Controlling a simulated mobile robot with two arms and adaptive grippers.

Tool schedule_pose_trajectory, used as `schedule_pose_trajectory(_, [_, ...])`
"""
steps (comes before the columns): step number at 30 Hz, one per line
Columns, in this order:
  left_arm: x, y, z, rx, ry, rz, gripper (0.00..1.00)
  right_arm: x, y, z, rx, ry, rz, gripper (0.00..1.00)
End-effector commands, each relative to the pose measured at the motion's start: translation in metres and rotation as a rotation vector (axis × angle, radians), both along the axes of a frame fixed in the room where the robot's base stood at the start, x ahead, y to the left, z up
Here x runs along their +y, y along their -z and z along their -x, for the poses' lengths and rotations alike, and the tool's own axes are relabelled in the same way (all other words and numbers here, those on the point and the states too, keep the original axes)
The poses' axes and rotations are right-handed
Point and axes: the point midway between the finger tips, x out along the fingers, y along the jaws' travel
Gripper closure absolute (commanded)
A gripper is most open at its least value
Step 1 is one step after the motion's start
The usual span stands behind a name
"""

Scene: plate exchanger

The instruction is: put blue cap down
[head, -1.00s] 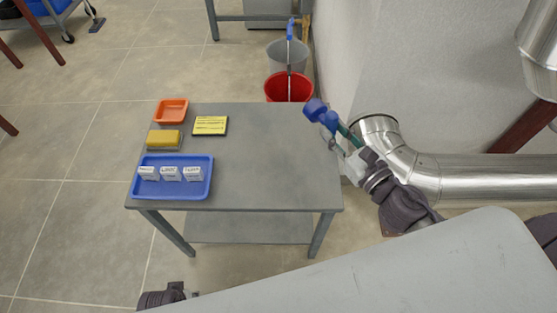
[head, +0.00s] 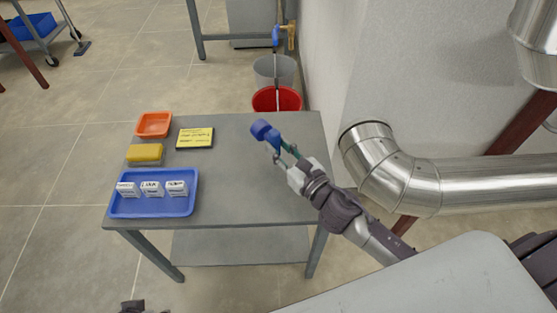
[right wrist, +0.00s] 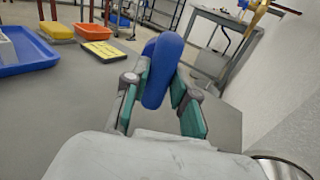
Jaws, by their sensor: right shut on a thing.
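The blue cap (head: 265,131) is held at the tips of my right gripper (head: 279,150), above the right part of the grey table (head: 240,185). In the right wrist view the cap (right wrist: 162,70) stands between the two green-padded fingers of the gripper (right wrist: 160,85), which are shut on it. I cannot tell the exact height of the cap over the tabletop. Only a dark bit of my left arm shows at the bottom edge of the head view; its gripper is not visible.
On the table's left side are a blue tray (head: 153,208) with several small white labelled boxes, a yellow sponge (head: 145,152), an orange tray (head: 154,124) and a yellow-black sign (head: 195,138). A red bucket (head: 277,99) stands behind. A metal pipe (head: 395,172) is at right. The table's right half is clear.

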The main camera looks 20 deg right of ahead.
Motion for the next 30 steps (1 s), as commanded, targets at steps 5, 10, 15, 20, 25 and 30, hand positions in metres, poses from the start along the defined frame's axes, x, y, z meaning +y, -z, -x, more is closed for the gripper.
schedule_pose_trajectory(5, [0.001,-0.006,0.004,-0.007,-0.001,0.001,0.6,0.002,0.015,-0.001,0.001,0.002,0.0,1.0])
schedule_pose_trajectory(10, [0.001,-0.001,0.007,-0.01,-0.001,0.0,0.6,0.002,0.041,-0.001,0.0,0.002,-0.001,1.0])
schedule_pose_trajectory(15, [0.001,-0.003,0.007,-0.011,-0.001,0.0,0.6,0.002,0.041,-0.001,-0.003,0.001,0.001,1.0])
schedule_pose_trajectory(20, [0.001,-0.002,0.006,-0.015,-0.001,0.001,0.6,0.002,0.041,-0.001,-0.002,0.0,0.002,1.0])
schedule_pose_trajectory(25, [0.0,-0.002,0.001,-0.041,0.001,0.006,0.6,0.002,0.043,-0.001,-0.002,0.0,0.002,1.0])
schedule_pose_trajectory(30, [0.0,-0.003,-0.001,-0.046,0.001,0.007,0.6,0.002,0.043,-0.001,0.001,0.001,0.001,0.52])
